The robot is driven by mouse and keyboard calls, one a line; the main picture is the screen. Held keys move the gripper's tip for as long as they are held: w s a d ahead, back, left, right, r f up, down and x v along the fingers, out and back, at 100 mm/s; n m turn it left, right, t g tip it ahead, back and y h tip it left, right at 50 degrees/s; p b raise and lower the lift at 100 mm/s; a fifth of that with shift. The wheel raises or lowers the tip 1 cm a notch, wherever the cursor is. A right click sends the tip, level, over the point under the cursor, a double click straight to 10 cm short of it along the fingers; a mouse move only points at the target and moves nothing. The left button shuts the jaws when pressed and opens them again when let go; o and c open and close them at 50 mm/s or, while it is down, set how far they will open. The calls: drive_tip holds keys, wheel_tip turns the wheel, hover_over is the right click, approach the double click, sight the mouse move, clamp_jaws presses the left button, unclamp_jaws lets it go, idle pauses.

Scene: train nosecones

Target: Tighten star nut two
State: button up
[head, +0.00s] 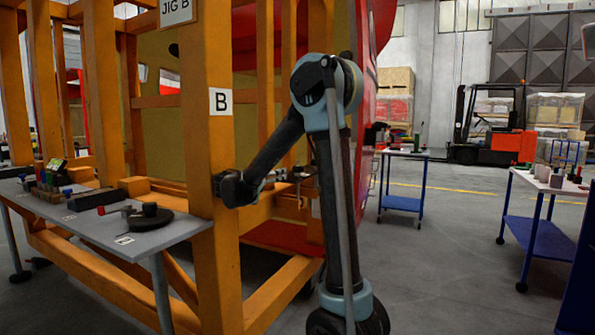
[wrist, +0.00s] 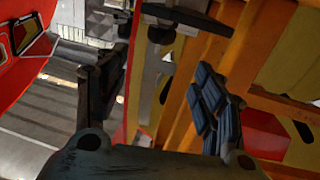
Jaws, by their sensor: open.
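My gripper (wrist: 160,85) is open and empty in the wrist view, one dark finger on the left and one padded finger on the right. Between and beyond the fingers are a yellow panel with a grey metal fitting (wrist: 151,78) and a dark bar-like part (wrist: 185,17) near the top. I cannot tell whether any of these dark parts is star nut two; no number is readable.
A grey table (head: 182,229) with several tools and a black disc (head: 150,220) stands at the left, close to the jig. Blue carts (head: 405,203) and an orange forklift (head: 492,140) are at the right. Grey floor between them is clear.

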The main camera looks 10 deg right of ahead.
sight(294, 167)
drive_tip(key=x, duration=1.7)
drive_tip(key=shift+w, duration=0.2)
drive_tip(key=c, duration=1.1)
